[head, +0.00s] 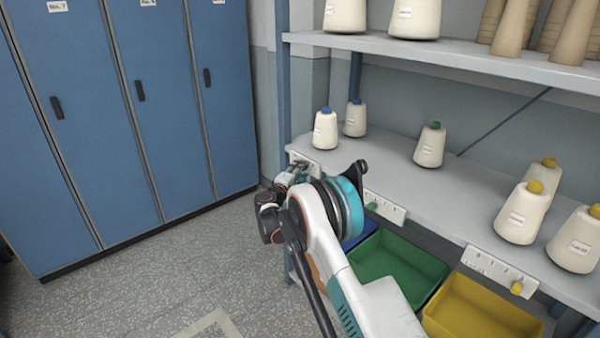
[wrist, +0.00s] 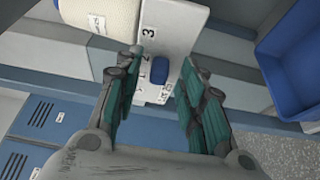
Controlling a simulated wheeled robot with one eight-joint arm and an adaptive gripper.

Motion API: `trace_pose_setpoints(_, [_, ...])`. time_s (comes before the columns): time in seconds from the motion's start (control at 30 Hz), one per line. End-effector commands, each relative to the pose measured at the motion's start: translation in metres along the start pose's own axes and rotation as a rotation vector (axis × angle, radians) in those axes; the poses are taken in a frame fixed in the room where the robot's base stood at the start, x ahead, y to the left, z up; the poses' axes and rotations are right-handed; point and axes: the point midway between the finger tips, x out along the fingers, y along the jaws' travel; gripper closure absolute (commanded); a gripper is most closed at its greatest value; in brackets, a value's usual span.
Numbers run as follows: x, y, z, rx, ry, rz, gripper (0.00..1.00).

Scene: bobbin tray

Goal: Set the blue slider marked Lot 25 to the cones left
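The blue slider (wrist: 159,68) sits on a white scale plate (wrist: 170,22) in the wrist view. A 3 reads clearly above it; the other marks are partly hidden, so its exact setting is unclear. My gripper (wrist: 163,62) is open, with one finger on each side of the slider; contact cannot be told. In the head view my gripper (head: 297,170) is at the front edge of the shelf and covers most of the plate (head: 303,160). Two blue-topped cones, a front one (head: 326,132) and a rear one (head: 355,120), stand above the plate.
A green-topped cone (head: 430,147) and yellow-topped cones (head: 523,215) stand further right. Their plates carry a green slider (head: 372,206) and a yellow slider (head: 517,287). Below are a blue bin (wrist: 262,55), a green bin (head: 385,262) and a yellow bin (head: 470,310). Blue lockers (head: 150,110) stand left.

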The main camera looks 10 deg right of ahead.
Motion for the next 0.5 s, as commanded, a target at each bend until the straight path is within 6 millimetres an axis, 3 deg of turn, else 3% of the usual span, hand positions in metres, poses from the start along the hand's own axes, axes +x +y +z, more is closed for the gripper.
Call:
trace_pose_setpoints(0.27, [-0.017, 0.000, -0.001, 0.000, 0.001, 0.000, 0.63])
trace_pose_setpoints(0.5, [-0.066, 0.000, -0.001, 0.000, 0.003, 0.000, 0.63])
